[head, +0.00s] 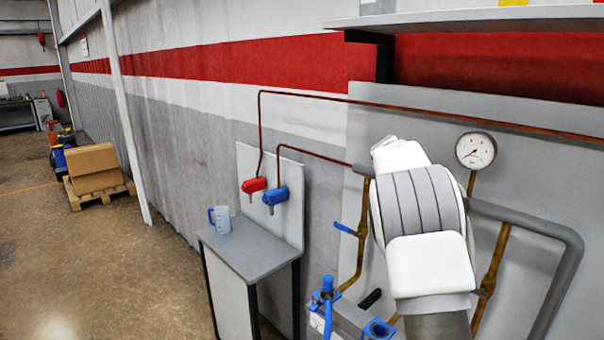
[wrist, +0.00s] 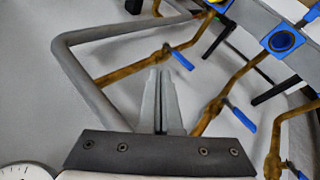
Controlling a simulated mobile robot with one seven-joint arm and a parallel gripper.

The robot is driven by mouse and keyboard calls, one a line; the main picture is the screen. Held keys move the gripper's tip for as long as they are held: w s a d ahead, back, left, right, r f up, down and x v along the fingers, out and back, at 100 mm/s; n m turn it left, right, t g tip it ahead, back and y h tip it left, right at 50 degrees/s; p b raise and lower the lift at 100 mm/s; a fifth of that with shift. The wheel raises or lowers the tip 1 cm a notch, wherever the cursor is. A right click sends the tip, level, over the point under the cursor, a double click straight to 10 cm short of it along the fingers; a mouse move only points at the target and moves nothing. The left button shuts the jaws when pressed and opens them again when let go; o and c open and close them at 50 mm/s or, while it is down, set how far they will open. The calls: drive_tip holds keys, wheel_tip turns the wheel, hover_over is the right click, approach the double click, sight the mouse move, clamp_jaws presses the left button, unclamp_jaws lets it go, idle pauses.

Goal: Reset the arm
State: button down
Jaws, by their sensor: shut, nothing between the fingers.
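My gripper (wrist: 160,78) shows in the wrist view with its two grey fingers together and nothing between them. It points toward the grey panel, in front of brass pipes (wrist: 130,72) with blue valve handles (wrist: 182,60), and looks apart from them. In the head view my white arm rises at the right in front of the furnace panel (head: 380,110). The arm hides my gripper there.
A pressure gauge (head: 476,150) and a thick grey pipe (head: 530,223) are close to the right of my arm. Blue fittings (head: 325,292) sit low in front. A side table (head: 250,256) holds a measuring jug (head: 222,219) below red (head: 254,185) and blue (head: 275,196) taps. Floor at left is open.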

drive_tip(key=s+a+r+n+t+y, duration=0.1)
drive_tip(key=s+a+r+y, duration=0.15)
drive_tip(key=s, duration=0.25)
drive_tip(key=s+a+r+t+y, duration=0.1)
drive_tip(key=s+a+r+t, duration=0.1)
drive_tip(key=s+a+r, duration=0.15)
drive_tip(key=s+a+f+n+t+y, duration=0.2)
drive_tip(key=s+a, duration=0.5)
drive_tip(key=s, duration=0.4)
drive_tip(key=s+a+f+n+t+y, duration=0.2)
drive_tip(key=s+a, duration=0.5)
drive_tip(key=s, duration=0.5)
drive_tip(key=shift+s+a+t, duration=0.25)
drive_tip(key=shift+a+t, duration=0.1)
drive_tip(key=shift+t, duration=0.05)
